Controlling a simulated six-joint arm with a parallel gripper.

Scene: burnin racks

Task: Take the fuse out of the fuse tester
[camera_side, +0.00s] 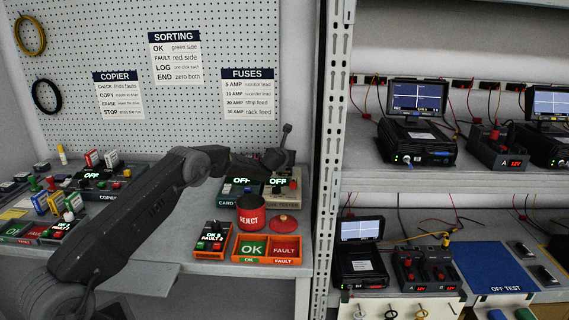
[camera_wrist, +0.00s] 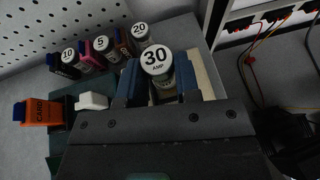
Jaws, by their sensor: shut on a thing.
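My gripper (camera_wrist: 157,84) has its two blue fingers shut on a fuse (camera_wrist: 157,62) with a round white cap marked 30 AMP. The fuse stands between the fingers in the wrist view. A cream-coloured body, seemingly the fuse tester (camera_wrist: 205,75), shows just right of the fingers. The fuse's lower end is hidden, so I cannot tell whether it is still seated. In the side view my gripper (camera_side: 272,160) is over the fuse tester (camera_side: 292,190), whose display reads OFF; the fuse cannot be made out there.
Several capped fuses (camera_wrist: 100,44), marked 5, 10 and 20, stand close on the left. An orange card piece (camera_wrist: 40,112) and a white block (camera_wrist: 92,100) are nearby. A red REJECT bin (camera_side: 251,215) and OK/FAULT tray (camera_side: 268,262) stand in front. A metal rack post (camera_side: 330,150) rises right.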

